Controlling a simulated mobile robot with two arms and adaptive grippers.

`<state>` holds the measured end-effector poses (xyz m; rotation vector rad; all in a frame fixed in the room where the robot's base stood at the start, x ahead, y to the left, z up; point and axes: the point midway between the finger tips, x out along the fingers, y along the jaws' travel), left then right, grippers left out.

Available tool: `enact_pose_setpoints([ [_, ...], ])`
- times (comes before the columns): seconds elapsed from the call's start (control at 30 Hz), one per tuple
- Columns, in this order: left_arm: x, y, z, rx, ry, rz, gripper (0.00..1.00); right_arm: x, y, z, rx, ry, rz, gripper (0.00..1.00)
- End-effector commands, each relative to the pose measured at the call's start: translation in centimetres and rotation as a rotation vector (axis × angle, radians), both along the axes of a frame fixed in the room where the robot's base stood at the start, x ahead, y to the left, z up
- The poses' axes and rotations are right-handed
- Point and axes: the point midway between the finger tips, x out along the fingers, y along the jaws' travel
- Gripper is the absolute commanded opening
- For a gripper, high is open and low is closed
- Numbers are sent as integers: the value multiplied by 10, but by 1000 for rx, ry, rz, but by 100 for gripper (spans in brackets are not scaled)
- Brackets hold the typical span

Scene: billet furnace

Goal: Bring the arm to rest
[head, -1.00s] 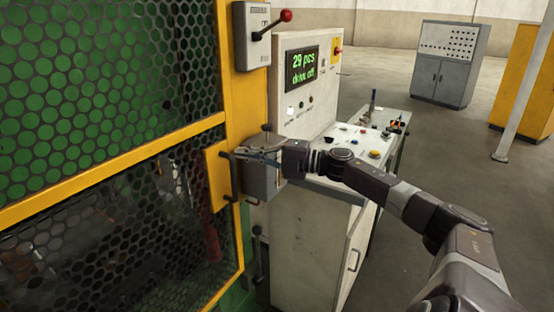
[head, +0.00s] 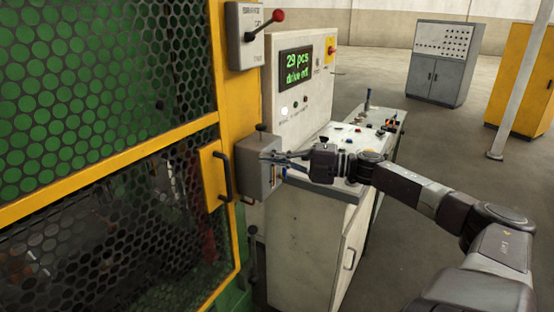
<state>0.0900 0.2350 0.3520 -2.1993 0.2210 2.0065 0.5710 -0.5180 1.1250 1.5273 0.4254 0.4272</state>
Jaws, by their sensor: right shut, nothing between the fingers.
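My right gripper (head: 278,157) is at the middle of the head view, its arm coming in from the lower right. Its fingers are shut with nothing between them. They point left, in front of a small grey box (head: 254,170) beside the yellow door frame; I cannot tell whether they touch it. The dark door handle (head: 222,177) is left of the fingertips, clear of them. The mesh door (head: 110,215) stands in its yellow frame. My left gripper is not in the picture.
The control console (head: 322,225) stands under the wrist, with a display (head: 296,66) reading 29 pcs. A switch box with a red-knobbed lever (head: 277,16) is above. A grey cabinet (head: 440,62), a yellow cabinet (head: 522,95) and a post (head: 520,80) stand at the right. The floor between is open.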

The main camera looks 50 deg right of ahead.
Motion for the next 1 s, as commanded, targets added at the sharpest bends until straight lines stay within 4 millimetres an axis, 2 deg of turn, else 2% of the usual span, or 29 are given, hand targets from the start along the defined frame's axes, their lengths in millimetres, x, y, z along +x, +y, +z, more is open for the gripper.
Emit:
enact_pose_setpoints([
  [0.23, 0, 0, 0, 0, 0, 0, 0, -15, -8, -1, 0, 2, 0, 0],
  [0.57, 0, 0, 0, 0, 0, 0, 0, -17, -10, -1, -2, 2, -2, 0],
  [0.67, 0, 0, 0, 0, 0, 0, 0, -18, -19, -10, 17, 11, -29, 0],
  [0.77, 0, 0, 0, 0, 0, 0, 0, -22, -45, -40, 73, 43, -117, 0],
  [0.83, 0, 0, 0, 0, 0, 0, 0, -28, -71, -75, 132, 81, -212, 0],
  [0.97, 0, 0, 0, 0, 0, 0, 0, -50, -117, -159, 259, 175, -411, 0],
  [1.0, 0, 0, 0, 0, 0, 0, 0, -58, -128, -187, 296, 207, -468, 0],
])
